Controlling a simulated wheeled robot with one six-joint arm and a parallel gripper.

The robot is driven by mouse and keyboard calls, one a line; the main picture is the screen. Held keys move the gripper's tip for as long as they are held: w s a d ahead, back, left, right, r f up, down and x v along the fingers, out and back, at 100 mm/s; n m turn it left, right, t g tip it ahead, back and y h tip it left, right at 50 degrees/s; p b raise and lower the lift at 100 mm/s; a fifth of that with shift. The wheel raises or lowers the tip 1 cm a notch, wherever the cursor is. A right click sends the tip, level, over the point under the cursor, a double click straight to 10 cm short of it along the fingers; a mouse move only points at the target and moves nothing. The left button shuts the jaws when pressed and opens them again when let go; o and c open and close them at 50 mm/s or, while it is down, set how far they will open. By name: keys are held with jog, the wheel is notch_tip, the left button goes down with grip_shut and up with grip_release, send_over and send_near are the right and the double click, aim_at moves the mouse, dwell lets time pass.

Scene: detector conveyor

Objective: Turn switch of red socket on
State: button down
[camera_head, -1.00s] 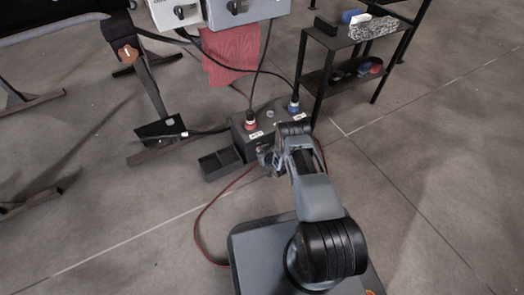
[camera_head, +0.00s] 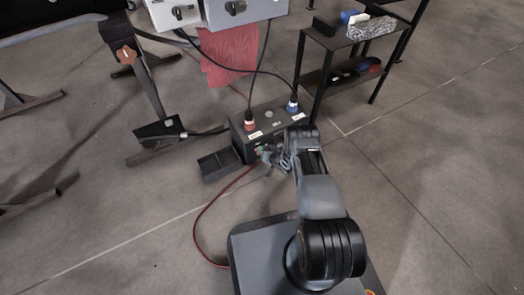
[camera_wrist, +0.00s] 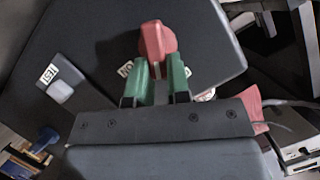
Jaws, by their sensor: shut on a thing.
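The red switch (camera_wrist: 157,36) is a knob on the dark face of the socket box in the wrist view. My gripper (camera_wrist: 157,72) has its two green fingertips at the lower end of the knob, shut on it with its narrow handle between them. The knob's top shows beyond the tips. In the head view the black socket box (camera_head: 274,130) stands on the floor, with the red socket (camera_head: 249,124) on its top left and the blue socket (camera_head: 292,105) on its top right. My gripper (camera_head: 264,154) is at the box's front, where the switch is too small to make out.
A small black tray (camera_head: 219,165) lies on the floor left of the box. A black shelf (camera_head: 347,40) stands at the back right. A red cable (camera_head: 201,218) curves over the floor. In the wrist view a second, grey switch (camera_wrist: 60,91) sits left of the red one.

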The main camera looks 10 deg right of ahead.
jog(key=m+y, duration=0.1)
jog(key=m, duration=0.2)
jog(key=d+f+m+t+y, duration=0.1)
jog(key=m+y, duration=0.1)
jog(key=m, duration=0.1)
jog(key=f+m+y, duration=0.1)
jog(key=m, duration=0.2)
jog(key=shift+w+d+f+m+t+y, duration=0.1)
jog(key=shift+w+d+m+t+y, duration=0.1)
jog(key=shift+m+t+y, duration=0.15)
dwell(0.7)
jog(key=c, duration=1.1)
grip_release()
jog(key=p+v, duration=0.3)
jog(key=v, duration=1.1)
